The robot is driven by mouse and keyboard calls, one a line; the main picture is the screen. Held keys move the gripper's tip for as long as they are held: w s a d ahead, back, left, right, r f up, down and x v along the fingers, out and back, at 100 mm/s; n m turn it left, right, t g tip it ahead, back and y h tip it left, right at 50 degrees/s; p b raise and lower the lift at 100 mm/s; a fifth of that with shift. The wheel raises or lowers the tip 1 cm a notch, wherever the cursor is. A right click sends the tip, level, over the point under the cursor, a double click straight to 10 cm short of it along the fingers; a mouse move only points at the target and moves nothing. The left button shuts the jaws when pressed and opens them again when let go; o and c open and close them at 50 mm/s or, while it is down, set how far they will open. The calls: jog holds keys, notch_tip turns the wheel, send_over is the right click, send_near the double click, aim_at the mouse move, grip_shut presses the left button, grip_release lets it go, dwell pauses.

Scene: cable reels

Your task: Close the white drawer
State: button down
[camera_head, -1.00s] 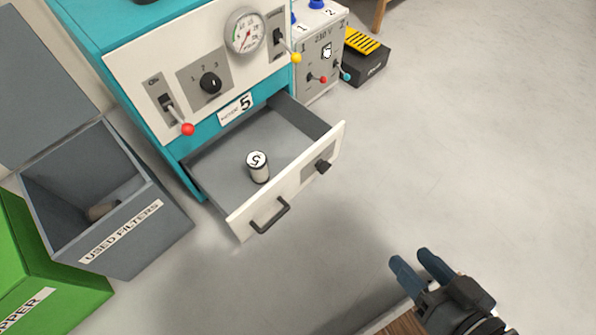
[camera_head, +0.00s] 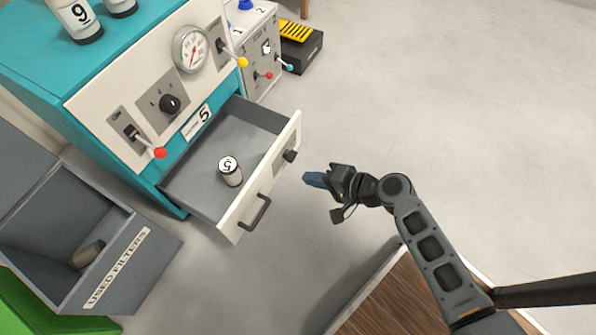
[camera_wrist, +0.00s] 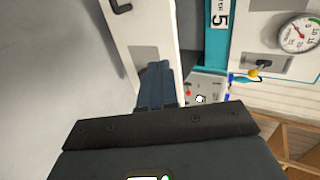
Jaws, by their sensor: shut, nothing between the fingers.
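The white drawer (camera_head: 275,172) is pulled out of the teal machine (camera_head: 40,78). A white canister marked 5 (camera_head: 230,171) stands inside the drawer. My gripper (camera_head: 307,179) is shut and empty, just right of the drawer front in the head view, with its fingers pointing toward it. In the wrist view the blue fingers (camera_wrist: 157,85) overlap the white drawer front (camera_wrist: 140,25). I cannot tell whether they touch it.
A grey used-filters bin (camera_head: 125,262) stands left of the drawer with a canister inside. Canisters (camera_head: 82,22) stand on the machine top. A grey switch box (camera_head: 262,50) and a black-yellow box (camera_head: 300,45) stand behind. The floor at right is clear.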

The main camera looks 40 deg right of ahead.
jog(key=b, duration=0.3)
send_near(265, 166)
notch_tip(265, 166, down, 3)
jog(key=w, duration=0.2)
jog(key=w+a, duration=0.1)
jog(key=w, duration=0.1)
jog(key=shift+a+f, duration=0.1)
jog(key=shift+a, duration=0.1)
jog(key=shift+w+a, duration=0.2)
jog(key=shift+w, duration=0.35)
